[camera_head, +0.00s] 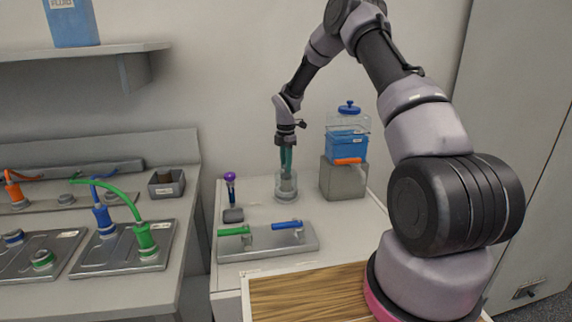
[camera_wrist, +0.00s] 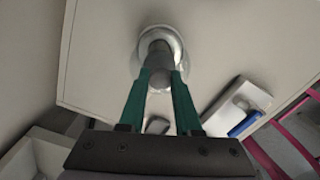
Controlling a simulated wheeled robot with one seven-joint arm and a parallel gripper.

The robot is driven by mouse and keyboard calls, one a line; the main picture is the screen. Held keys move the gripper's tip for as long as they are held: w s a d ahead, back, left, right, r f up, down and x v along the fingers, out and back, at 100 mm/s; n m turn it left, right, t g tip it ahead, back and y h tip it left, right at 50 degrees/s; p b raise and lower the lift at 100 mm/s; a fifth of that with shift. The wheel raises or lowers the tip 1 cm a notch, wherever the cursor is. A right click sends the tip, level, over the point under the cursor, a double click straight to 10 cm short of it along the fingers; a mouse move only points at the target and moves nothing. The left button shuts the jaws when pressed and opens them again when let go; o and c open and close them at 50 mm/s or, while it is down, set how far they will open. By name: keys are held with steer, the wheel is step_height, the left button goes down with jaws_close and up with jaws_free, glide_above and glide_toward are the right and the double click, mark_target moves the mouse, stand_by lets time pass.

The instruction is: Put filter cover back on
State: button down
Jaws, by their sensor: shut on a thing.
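My gripper (camera_head: 287,166) points straight down at the back of the white counter, its green fingers over a clear round vessel (camera_head: 286,190). In the wrist view, my gripper (camera_wrist: 161,78) is shut on a grey cylindrical part (camera_wrist: 159,58). This part stands at the middle of a round, pale, see-through rim (camera_wrist: 176,44). I cannot tell for sure whether the grey part is the filter cover's grip, or whether it touches the vessel. The fingers hide part of it.
A blue tank (camera_head: 347,147) with an orange tap stands on a grey block (camera_head: 343,180) just right of my gripper. A purple-topped tool (camera_head: 231,188) stands to the left. A metal plate (camera_head: 268,243) with green and blue handles lies in front. Bare counter separates them.

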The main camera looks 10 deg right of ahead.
steer(key=shift+c, duration=0.2)
jaws_free()
stand_by(0.3)
steer(key=shift+r, duration=3.5)
jaws_close()
